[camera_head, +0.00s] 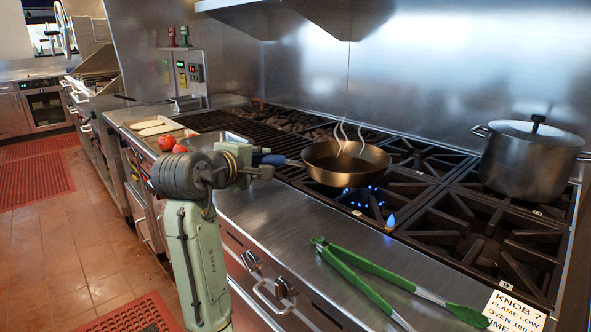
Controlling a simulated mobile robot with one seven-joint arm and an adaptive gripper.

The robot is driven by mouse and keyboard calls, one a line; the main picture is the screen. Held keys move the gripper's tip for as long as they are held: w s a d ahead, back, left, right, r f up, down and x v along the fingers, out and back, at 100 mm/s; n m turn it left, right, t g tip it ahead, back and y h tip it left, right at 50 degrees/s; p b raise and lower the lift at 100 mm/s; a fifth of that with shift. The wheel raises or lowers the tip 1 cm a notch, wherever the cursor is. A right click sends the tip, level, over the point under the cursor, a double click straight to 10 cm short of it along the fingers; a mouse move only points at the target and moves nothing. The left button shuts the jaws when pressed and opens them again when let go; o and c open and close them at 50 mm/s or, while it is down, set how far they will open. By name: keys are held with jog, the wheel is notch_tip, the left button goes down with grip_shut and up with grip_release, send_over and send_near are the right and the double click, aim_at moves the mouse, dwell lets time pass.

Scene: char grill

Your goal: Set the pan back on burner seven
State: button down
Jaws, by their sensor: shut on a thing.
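The pan (345,178) is a bronze-coloured frying pan in the middle of the head view, with pale wisps like steam above it. My gripper (262,168) is shut on its blue handle (270,159), on the pan's left side; the fingers are partly hidden. The pan appears raised above the range, over and slightly behind a lit burner (368,203) with blue flames. Its exact height cannot be told. A card (513,312) at the lower right reads "KNOB 7" and "FLAME LOW".
A large lidded steel pot (530,165) stands on the right rear grate. Green-handled tongs (370,270) lie along the front steel ledge. An empty black grate (480,240) is at the right front. Tomatoes (167,142) and a tray (150,117) are at the left.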

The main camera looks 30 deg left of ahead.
aim_at(285, 157)
jog(key=w+d, duration=0.2)
jog(key=w+d+p, duration=0.1)
jog(key=w, duration=0.1)
jog(key=shift+w+d+f, duration=0.1)
jog(key=shift+w+d, duration=0.25)
jog(key=shift+w+d+f+p, duration=0.1)
jog(key=shift+w+d+f, duration=0.05)
jog(key=shift+f, duration=0.45)
jog(key=shift+w+d+f+p, duration=0.1)
jog(key=shift+w+f+p, duration=0.05)
jog(key=shift+f, duration=0.5)
jog(key=shift+w+d+f+p, duration=0.1)
jog(key=shift+w+d+f, duration=0.05)
jog(key=shift+f, duration=0.55)
jog(key=c, duration=1.4)
grip_release()
jog(key=shift+f, duration=0.15)
jog(key=shift+c, duration=0.2)
